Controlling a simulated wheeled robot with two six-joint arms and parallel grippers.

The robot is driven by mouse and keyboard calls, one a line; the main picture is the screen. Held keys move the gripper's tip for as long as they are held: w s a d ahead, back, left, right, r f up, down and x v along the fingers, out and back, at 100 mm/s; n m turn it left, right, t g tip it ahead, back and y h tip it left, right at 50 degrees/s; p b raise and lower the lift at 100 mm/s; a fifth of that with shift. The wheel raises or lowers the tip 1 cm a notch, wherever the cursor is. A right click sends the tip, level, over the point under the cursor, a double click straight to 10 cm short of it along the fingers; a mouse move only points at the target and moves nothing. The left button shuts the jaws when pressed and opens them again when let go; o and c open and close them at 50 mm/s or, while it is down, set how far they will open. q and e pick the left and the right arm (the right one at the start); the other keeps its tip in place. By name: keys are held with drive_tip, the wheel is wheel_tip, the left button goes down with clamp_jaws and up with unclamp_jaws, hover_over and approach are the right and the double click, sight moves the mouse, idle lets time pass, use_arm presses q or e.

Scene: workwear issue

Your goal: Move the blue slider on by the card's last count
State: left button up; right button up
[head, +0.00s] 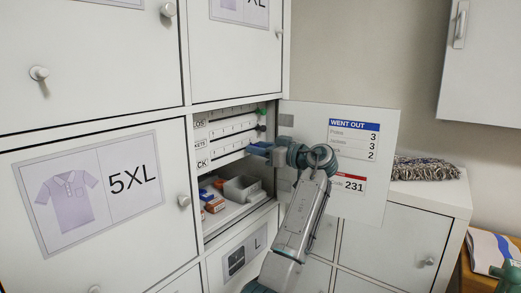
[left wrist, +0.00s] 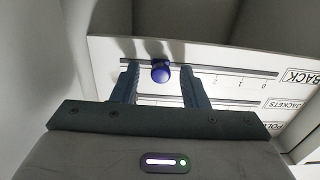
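In the left wrist view the round blue slider knob (left wrist: 160,72) sits on the slotted scale strip (left wrist: 235,72) labelled BACK, well away from the 0 end; the mark under it is hidden. My left gripper (left wrist: 158,84) is open, with one finger on each side of the knob. In the head view the left gripper (head: 262,151) is at the right end of the lowest strip and hides the blue knob. The card (head: 353,139) headed WENT OUT is on the open door; its counts read 3, 3 and, last, 2. My right gripper is not seen.
Two more slider strips lie above, one with a green knob (head: 261,111). Below them, a tray (head: 241,189) and small boxes (head: 215,204) stand in the compartment. The open door (head: 377,190) stands close on the right of the left arm. A 5XL door (head: 90,200) is at left.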

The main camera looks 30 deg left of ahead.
use_arm(q)
drive_tip(key=shift+d, duration=0.1)
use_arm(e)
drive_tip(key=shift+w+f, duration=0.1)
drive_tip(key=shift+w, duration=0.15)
use_arm(q)
drive_tip(key=d+b, duration=0.4)
drive_tip(key=d, duration=0.6)
drive_tip(key=shift+s+d, duration=0.3)
drive_tip(key=shift+s, duration=0.15)
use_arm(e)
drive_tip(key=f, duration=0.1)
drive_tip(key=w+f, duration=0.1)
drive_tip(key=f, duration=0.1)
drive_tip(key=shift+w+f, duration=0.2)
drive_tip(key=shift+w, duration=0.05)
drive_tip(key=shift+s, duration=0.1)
